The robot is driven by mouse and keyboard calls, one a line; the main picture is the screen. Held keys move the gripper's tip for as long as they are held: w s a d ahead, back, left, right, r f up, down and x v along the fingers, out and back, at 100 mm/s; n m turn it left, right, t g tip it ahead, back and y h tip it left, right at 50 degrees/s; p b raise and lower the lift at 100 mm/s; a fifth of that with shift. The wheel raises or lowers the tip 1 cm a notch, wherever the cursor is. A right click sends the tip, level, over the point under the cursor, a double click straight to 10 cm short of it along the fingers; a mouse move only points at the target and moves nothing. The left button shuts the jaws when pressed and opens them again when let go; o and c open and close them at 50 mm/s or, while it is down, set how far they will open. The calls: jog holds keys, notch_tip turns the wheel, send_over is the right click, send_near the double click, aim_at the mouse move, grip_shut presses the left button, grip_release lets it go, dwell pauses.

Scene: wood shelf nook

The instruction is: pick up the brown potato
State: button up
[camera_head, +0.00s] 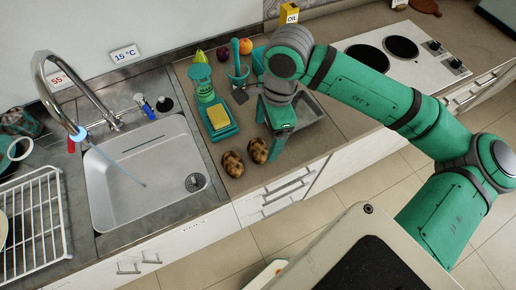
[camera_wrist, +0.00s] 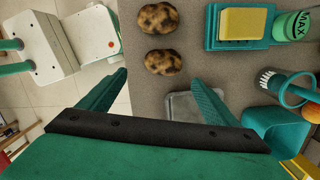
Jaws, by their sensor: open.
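Two brown, dark-mottled potatoes lie on the counter near its front edge. In the head view the nearer-to-gripper potato (camera_head: 258,150) is just left of my gripper (camera_head: 269,131), and the other potato (camera_head: 233,163) lies further left, close beside it. In the wrist view, the closer potato (camera_wrist: 162,62) is just ahead of the gap between the fingertips of my gripper (camera_wrist: 160,78); the other potato (camera_wrist: 158,18) is further up. My gripper is open and nothing is between its fingers. Its height above the counter is hard to tell.
A teal sponge holder (camera_head: 226,133) with a yellow sponge (camera_head: 218,117) stands behind the potatoes. A grey tray (camera_head: 304,129) is partly under my gripper. A sink (camera_head: 125,190) is to the left, a cooktop (camera_head: 405,65) to the right. The counter's front edge is close.

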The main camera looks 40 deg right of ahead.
aim_at(260, 147)
notch_tip(260, 147, down, 3)
jog(key=shift+w+a+r, duration=0.1)
jog(key=shift+a, duration=0.05)
jog(key=f, duration=0.3)
jog(key=w+a+f, duration=0.1)
jog(key=shift+f, duration=0.65)
jog(key=c, duration=1.2)
